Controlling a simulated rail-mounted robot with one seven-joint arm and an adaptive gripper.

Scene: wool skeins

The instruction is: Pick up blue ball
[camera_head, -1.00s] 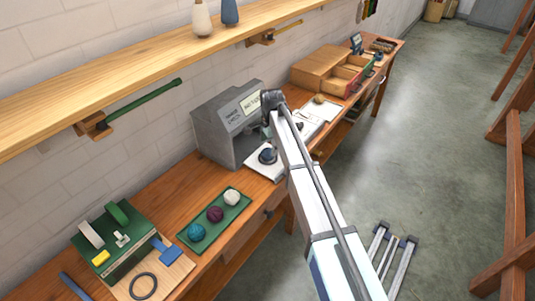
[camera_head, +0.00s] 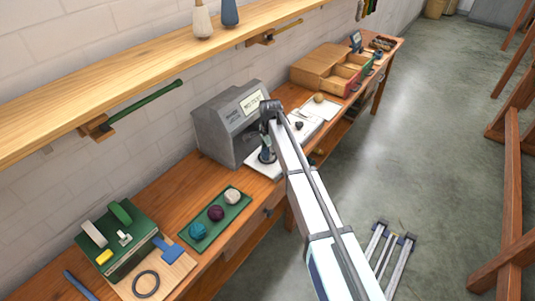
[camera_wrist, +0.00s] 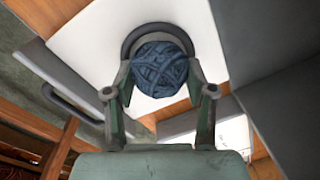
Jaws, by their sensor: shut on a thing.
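A dark blue wool ball (camera_wrist: 160,68) sits between the two fingers of my gripper (camera_wrist: 160,82) in the wrist view. The fingers are shut on its sides. A dark ring (camera_wrist: 131,40) curves around the far side of the ball, on a white plate (camera_wrist: 85,38). In the head view my gripper (camera_head: 267,151) is down at this plate (camera_head: 252,168) in front of a grey box; the ball is mostly hidden there. I cannot tell whether the ball still touches the ring.
The grey box (camera_head: 218,135) with a label stands close behind my gripper. A green tray (camera_head: 238,210) holds a teal ball (camera_head: 197,231), a purple ball (camera_head: 216,213) and a white ball (camera_head: 232,195). A wooden drawer unit (camera_head: 318,68) stands further back. A shelf (camera_head: 130,72) runs above the bench.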

